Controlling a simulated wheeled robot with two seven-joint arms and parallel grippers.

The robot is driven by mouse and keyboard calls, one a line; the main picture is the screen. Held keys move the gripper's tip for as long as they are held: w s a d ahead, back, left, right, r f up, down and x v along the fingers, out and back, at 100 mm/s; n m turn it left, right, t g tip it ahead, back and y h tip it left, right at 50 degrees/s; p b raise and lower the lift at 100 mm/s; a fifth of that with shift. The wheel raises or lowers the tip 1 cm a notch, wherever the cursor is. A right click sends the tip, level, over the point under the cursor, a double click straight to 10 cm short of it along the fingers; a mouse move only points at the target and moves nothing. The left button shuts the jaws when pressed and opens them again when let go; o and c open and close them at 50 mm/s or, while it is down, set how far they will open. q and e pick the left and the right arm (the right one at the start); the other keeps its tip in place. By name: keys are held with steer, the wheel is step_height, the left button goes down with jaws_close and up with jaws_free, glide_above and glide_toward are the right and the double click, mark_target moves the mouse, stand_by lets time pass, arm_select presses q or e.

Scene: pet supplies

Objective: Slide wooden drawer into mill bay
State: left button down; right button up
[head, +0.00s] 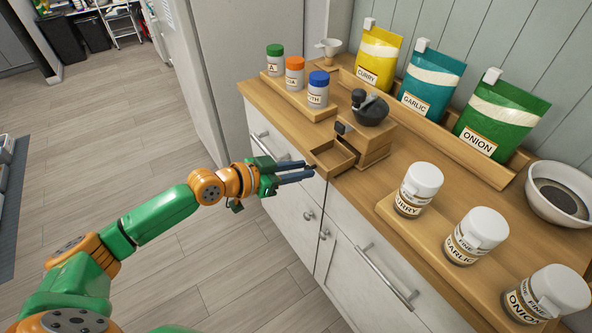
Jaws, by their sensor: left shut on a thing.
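The wooden drawer (333,157) is a small open-topped tray at the counter's front edge. Its back end is at the front of the wooden mill (377,143), which has a dark metal bowl and crank on top. I cannot tell how far its back end sits inside the mill bay; the bay's inside is hidden. My left gripper (305,171) reaches in from the left, just past the cabinet edge. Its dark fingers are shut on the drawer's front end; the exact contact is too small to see. My right gripper is not in view.
White-lidded jars (419,189) stand at the front right. Seasoning bags (432,83) line the wall, and a white bowl (560,192) is at the far right. Cabinet handles (387,277) jut out below.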

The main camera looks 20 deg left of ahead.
mark_target(318, 161)
arm_select(q)
steer(key=shift+w+d+b, duration=0.25)
steer(key=shift+w+d, duration=0.45)
steer(key=shift+w, duration=0.2)
steer(key=shift+w+d+b, duration=0.2)
steer(key=shift+w+d, duration=0.5)
steer(key=shift+w, duration=0.15)
steer(key=shift+w+d+b, duration=0.7)
steer(key=shift+w+d, duration=0.1)
steer(key=shift+w, duration=0.25)
steer(key=shift+w+d+b, duration=0.65)
steer(key=shift+w+d, duration=0.15)
steer(key=shift+w, duration=0.25)
steer(key=c, duration=0.6)
jaws_free()
